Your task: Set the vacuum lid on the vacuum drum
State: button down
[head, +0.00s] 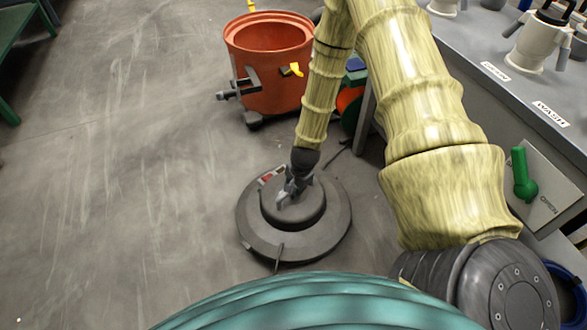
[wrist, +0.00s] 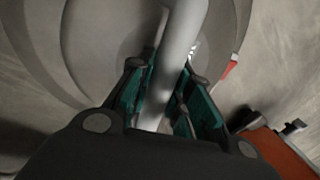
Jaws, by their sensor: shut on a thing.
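The vacuum lid (head: 262,232) is a dark grey round disc with a raised dome and a red mark near its far left edge. It shows in the lower middle of the head view. My gripper (head: 290,190) is over the dome, shut on the lid's handle. In the wrist view the grey handle bar (wrist: 180,60) lies between the fingers of my gripper (wrist: 165,95). I cannot tell whether the lid touches the floor. The vacuum drum (head: 262,90) is an orange, open-topped tub behind the lid, with black fittings and a yellow latch. A corner of it shows in the wrist view (wrist: 285,155).
A grey bench (head: 490,72) runs along the right, with white vessels on top and a panel with a green handle (head: 522,175) on its side. A green frame (head: 18,35) stands at the far left. The floor (head: 130,170) left of the lid and drum is clear.

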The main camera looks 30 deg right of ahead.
jog(key=shift+s+a+r+p, duration=0.2)
jog(key=shift+s+a, duration=0.15)
jog(key=shift+s, duration=0.2)
jog(key=shift+s+a+r+p, duration=0.1)
jog(key=shift+s+a+p, duration=0.15)
jog(key=shift+s, duration=0.3)
jog(key=shift+s+a+r+p, duration=0.1)
jog(key=shift+a+r+p, duration=0.05)
jog(key=shift+r+p, duration=1.3)
